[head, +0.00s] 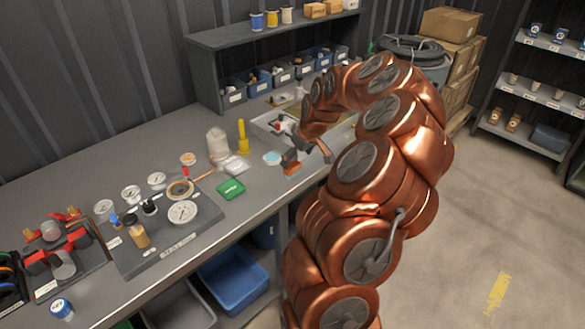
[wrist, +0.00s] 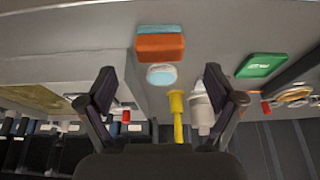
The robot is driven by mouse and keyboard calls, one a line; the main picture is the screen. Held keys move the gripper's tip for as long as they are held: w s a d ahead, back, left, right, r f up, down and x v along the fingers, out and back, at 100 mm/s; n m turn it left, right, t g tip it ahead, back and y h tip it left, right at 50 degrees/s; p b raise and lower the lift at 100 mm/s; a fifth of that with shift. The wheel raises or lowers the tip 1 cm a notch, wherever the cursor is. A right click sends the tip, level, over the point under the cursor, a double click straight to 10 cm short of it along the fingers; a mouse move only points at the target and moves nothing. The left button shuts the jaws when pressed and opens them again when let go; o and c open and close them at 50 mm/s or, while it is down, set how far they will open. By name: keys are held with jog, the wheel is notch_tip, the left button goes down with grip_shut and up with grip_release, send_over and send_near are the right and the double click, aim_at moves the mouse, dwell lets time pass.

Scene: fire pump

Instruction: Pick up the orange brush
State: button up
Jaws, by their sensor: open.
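An orange block with a teal layer, which I take for the orange brush (head: 292,169), lies on the workbench near its front edge. In the wrist view the orange brush (wrist: 160,47) is above the gap between the fingers, apart from them. My gripper (head: 308,156) is open and empty, above the bench close to the brush. In the wrist view my gripper (wrist: 160,82) has both dark fingers spread wide. In the head view my gripper partly covers the brush's surroundings.
A light-blue round piece (wrist: 161,76) lies beside the brush. A yellow upright tool (head: 243,137), a green box (head: 230,189) and a pale tray (head: 262,133) are near. Gauges fill the board (head: 168,254) at left. A shelf (head: 205,78) stands behind.

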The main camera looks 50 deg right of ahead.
aim_at(293, 165)
jog(key=shift+p+x, duration=1.5)
jog(key=shift+x, duration=1.3)
jog(key=c, duration=1.4)
jog(key=shift+o, duration=0.2)
jog(key=shift+r, duration=0.1)
